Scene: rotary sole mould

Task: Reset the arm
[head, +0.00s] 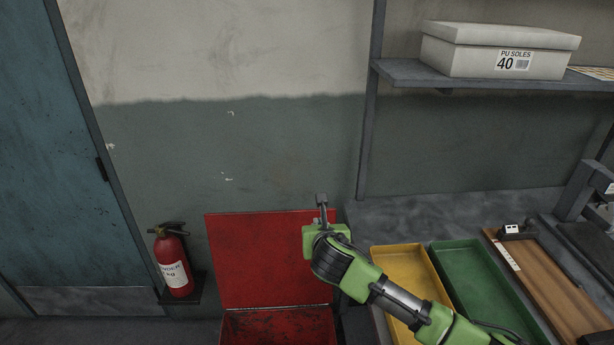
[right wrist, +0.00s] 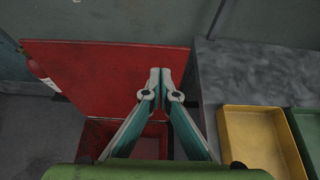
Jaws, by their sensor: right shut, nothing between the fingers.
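My right arm comes in from the lower right of the head view. Its gripper (head: 321,205) is in front of the raised lid of a red box (head: 262,262), near the lid's upper right corner. In the right wrist view the gripper's fingertips (right wrist: 159,80) meet, with nothing between them. The red lid (right wrist: 90,68) is behind the fingers there, and the open red box (right wrist: 153,146) shows partly below, between and beside them. My left gripper is not in view.
A yellow tray (head: 396,256) and a green tray (head: 458,254) lie on the grey bench (head: 440,214), with a wooden board (head: 548,277) to their right. A fire extinguisher (head: 174,262) stands left of the red box. A shelf (head: 400,74) holds a white box (head: 480,52).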

